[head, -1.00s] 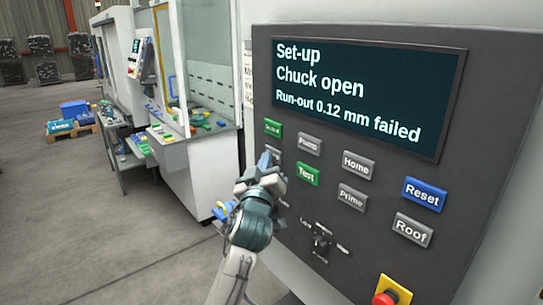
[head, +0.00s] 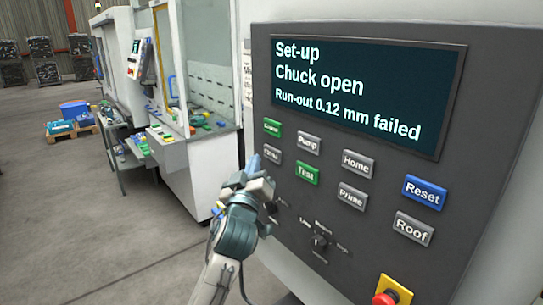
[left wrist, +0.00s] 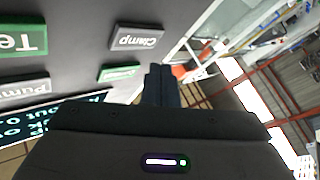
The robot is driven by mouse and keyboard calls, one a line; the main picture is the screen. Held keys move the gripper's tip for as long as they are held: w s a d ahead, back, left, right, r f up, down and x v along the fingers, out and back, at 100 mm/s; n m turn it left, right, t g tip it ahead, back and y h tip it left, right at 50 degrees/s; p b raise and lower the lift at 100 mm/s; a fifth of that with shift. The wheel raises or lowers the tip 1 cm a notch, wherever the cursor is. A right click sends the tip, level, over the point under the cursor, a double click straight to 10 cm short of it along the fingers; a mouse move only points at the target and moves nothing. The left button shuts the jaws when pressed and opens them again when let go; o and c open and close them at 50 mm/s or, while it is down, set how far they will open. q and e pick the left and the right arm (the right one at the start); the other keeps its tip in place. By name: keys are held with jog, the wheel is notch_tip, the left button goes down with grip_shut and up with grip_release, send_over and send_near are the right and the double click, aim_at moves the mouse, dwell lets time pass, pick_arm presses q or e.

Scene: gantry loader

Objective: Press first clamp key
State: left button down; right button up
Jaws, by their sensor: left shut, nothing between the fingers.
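The grey Clamp key (head: 272,154) is in the panel's left column, under a green key (head: 271,127) whose label is too small to read surely. In the left wrist view the Clamp key (left wrist: 137,38) appears upside down and in full. My left gripper (head: 254,163) is shut and empty, just left of the Clamp key and apart from it. In the left wrist view its closed fingers (left wrist: 160,74) are to the right of the keys. The screen (head: 362,92) reads "Set-up, Chuck open, Run-out 0.12 mm failed". My right gripper is not in view.
Near the Clamp key are the Pump key (head: 308,144) and green Test key (head: 307,172). Home, Prime, Reset and Roof keys sit further right. A rotary knob (head: 319,242) and red emergency stop (head: 391,293) are lower. Open floor (head: 90,220) lies left.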

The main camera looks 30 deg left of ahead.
pick_arm(q)
jog(key=s, duration=0.1)
jog(key=s+a, duration=0.1)
jog(key=s, duration=0.1)
jog(key=shift+a, duration=0.1)
dwell(0.8)
